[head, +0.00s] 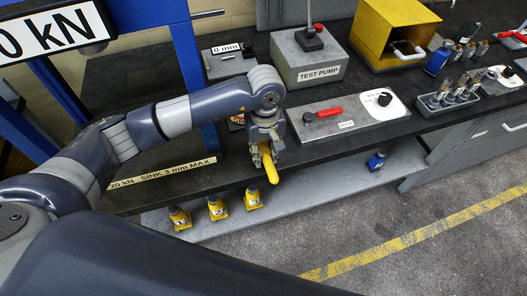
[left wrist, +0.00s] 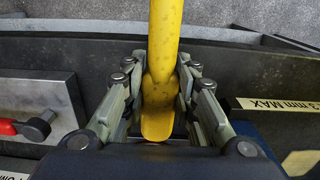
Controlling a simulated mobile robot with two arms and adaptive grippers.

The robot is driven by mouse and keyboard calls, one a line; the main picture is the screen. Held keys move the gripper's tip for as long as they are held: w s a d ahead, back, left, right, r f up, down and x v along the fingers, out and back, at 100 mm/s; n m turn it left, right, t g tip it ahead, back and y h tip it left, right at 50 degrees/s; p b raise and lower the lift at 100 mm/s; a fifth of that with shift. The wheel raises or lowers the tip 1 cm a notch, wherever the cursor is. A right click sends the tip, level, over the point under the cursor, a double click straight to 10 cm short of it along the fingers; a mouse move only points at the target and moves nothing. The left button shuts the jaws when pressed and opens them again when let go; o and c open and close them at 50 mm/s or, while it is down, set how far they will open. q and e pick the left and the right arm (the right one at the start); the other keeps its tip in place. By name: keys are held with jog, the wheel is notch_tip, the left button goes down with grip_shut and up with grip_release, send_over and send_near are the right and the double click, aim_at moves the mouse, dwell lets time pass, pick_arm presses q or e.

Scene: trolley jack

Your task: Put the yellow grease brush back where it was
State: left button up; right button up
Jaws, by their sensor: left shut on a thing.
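The yellow grease brush (head: 269,166) is in my left gripper (head: 265,148). It slants down out of the fingers in the head view, near the front edge of the dark bench (head: 222,178). In the left wrist view, the brush (left wrist: 164,45) runs from the top edge down between the two fingers of the left gripper (left wrist: 161,85), which are shut on it. A broad, flattened yellow end lies nearest the palm. The bristles cannot be made out. My right gripper is not in view.
A grey plate with a red lever (head: 330,112) lies right of the gripper, with the test pump (head: 306,60) behind. Several small yellow jacks (head: 217,209) and a blue one (head: 376,161) stand on the low shelf (head: 310,186). A blue post (head: 187,70) rises to the left.

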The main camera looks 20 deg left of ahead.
aim_at(264, 158)
pick_arm(q)
jog(key=shift+w+a+f+p, duration=0.25)
jog(key=shift+w+a+p, duration=0.1)
jog(key=shift+p, duration=0.2)
jog(key=shift+f+p, duration=0.45)
jog(key=shift+f, duration=0.3)
jog(key=shift+w+d+f, duration=0.1)
jog(key=shift+f, duration=0.9)
jog(key=o, duration=1)
jog(key=shift+c, duration=0.2)
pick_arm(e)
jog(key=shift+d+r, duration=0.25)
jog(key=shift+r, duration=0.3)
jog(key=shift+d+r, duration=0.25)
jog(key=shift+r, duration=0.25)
